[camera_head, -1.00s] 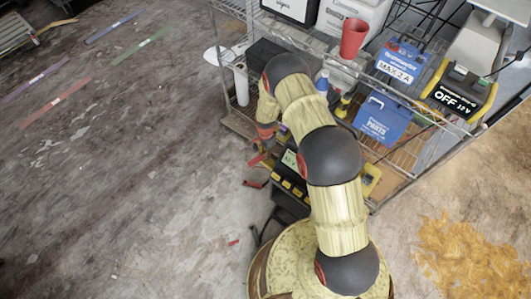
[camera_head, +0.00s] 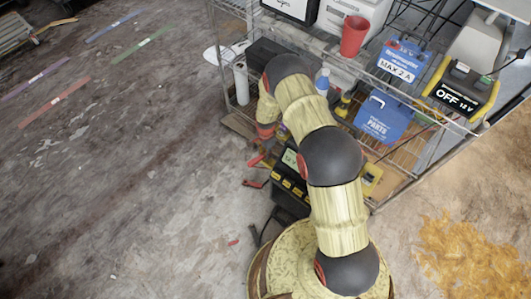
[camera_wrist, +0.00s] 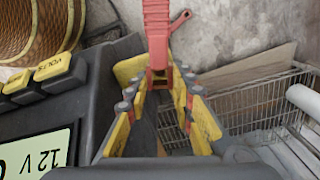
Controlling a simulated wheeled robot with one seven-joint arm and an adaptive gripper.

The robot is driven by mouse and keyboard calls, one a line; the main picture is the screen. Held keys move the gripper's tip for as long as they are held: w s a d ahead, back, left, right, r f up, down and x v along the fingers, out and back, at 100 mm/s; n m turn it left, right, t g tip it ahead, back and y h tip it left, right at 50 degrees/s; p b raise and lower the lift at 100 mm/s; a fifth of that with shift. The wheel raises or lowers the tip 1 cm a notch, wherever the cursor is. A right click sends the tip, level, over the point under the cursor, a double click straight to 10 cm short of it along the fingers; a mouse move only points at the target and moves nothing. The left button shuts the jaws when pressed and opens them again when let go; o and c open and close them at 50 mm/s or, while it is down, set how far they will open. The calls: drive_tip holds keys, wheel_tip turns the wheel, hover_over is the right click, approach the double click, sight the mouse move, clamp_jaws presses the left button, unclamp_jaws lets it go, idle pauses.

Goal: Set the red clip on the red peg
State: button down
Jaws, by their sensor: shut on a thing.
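The red clip (camera_wrist: 157,30) is between the tips of my gripper (camera_wrist: 158,78), which is shut on it, in the wrist view. The clip points away from the gripper, toward the top of the picture. In the head view the red clip (camera_head: 258,158) shows just left of a dark charger (camera_head: 291,186) with yellow buttons and a lit display. In the wrist view the charger (camera_wrist: 40,118) is on the left, close beside my gripper. I cannot make out the red peg in either view. My arm hides part of the charger in the head view.
A red piece (camera_head: 253,183) shows left of the charger. The floor on the left is mostly clear.

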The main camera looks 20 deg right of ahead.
drive_tip(key=shift+f+b, duration=0.7)
drive_tip(key=shift+f, duration=0.25)
drive_tip(key=c, duration=1.5)
unclamp_jaws()
drive_tip(key=shift+o, duration=0.2)
wheel_tip(320, 180, up, 12)
